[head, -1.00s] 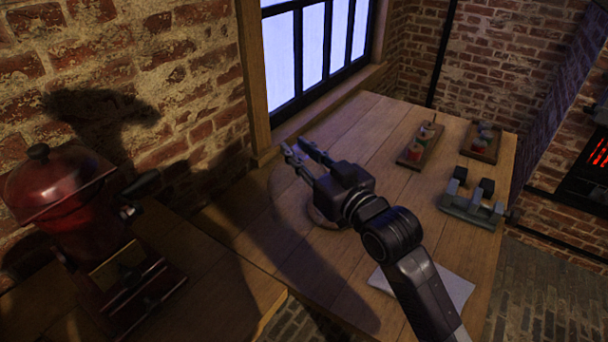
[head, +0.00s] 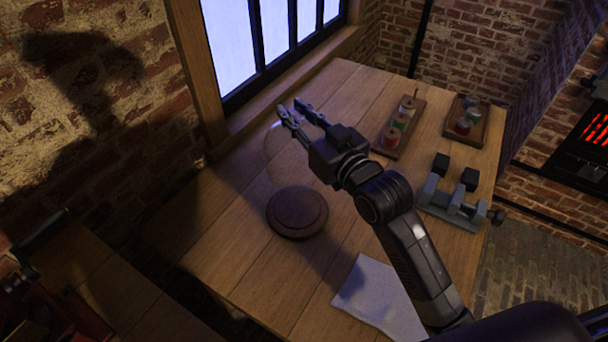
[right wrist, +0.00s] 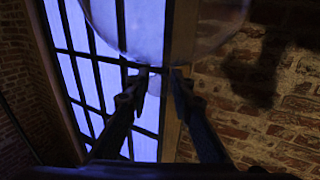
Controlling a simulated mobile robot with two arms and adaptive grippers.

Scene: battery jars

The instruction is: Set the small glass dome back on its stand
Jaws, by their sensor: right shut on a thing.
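The small glass dome (head: 279,160) is clear and barely shows in the head view, hanging below and left of my right gripper's fingertips (head: 301,108). In the right wrist view the dome (right wrist: 165,25) fills the top middle, its near end at my right gripper's fingertips (right wrist: 159,72). The gripper is shut on it there; the exact grip point is too dark to tell. The stand (head: 297,212) is a round dark wooden base on the table, with nothing on it. The dome appears above and beyond the stand, apart from it. My left gripper is not in view.
The wooden table (head: 240,280) has a white cloth (head: 378,297) near its front edge. Trays of spools (head: 402,128) and small jars (head: 467,120) stand at the back, with a grey metal device (head: 452,200) at right. The window wall (head: 285,45) lies behind.

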